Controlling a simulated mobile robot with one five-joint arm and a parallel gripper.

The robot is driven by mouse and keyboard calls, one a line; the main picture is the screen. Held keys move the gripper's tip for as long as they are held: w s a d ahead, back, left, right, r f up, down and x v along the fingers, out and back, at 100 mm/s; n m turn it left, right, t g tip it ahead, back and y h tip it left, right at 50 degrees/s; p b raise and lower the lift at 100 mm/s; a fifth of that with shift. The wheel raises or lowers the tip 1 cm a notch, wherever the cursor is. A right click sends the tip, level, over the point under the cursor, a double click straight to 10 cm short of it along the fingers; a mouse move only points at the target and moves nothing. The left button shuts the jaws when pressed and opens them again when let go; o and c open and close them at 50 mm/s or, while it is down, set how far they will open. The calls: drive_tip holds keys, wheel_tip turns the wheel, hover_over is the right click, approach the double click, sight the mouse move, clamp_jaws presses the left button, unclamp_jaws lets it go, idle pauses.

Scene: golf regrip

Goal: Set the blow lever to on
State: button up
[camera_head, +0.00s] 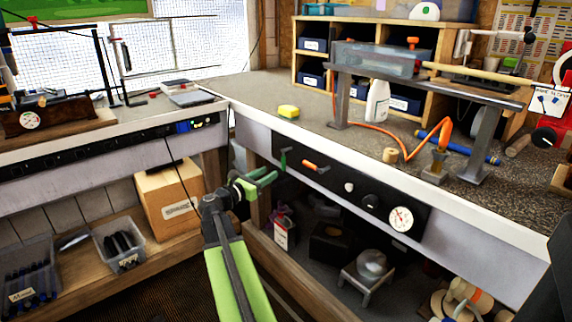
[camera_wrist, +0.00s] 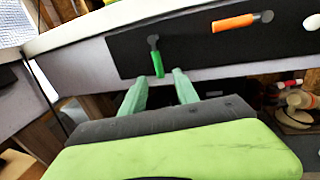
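A dark control panel (camera_head: 335,182) on the front of the right bench carries two levers. The green-handled lever (camera_head: 283,160) points down; in the wrist view its green handle (camera_wrist: 157,63) hangs below a dark pivot. The orange-handled lever (camera_head: 313,165) lies roughly sideways; it also shows in the wrist view (camera_wrist: 233,23). No label that tells which is the blow lever is readable. My gripper (camera_head: 272,178) is in front of the panel's left end. Its two green fingers (camera_wrist: 159,76) are apart, with nothing between them. The green handle appears just beyond the gap; contact is not visible.
A round gauge (camera_head: 401,218) and knobs sit on the panel's right part. A cardboard box (camera_head: 170,200) stands on the lower left shelf. The space before the orange lever looks clear.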

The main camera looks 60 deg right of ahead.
sight(283, 165)
drive_tip(key=d, duration=0.3)
drive_tip(key=s+d, duration=0.1)
drive_tip(key=d, duration=0.6)
drive_tip(key=shift+s+d, duration=0.15)
drive_tip(key=shift+c, duration=0.3)
drive_tip(key=c, duration=0.7)
drive_tip(key=shift+f, duration=0.1)
clamp_jaws()
drive_tip(key=shift+s, duration=0.15)
drive_tip(key=shift+d, duration=0.2)
drive_tip(key=shift+a+f, duration=0.1)
drive_tip(key=shift+a, duration=0.05)
drive_tip(key=shift+w+a, duration=0.15)
drive_tip(key=shift+w, duration=0.1)
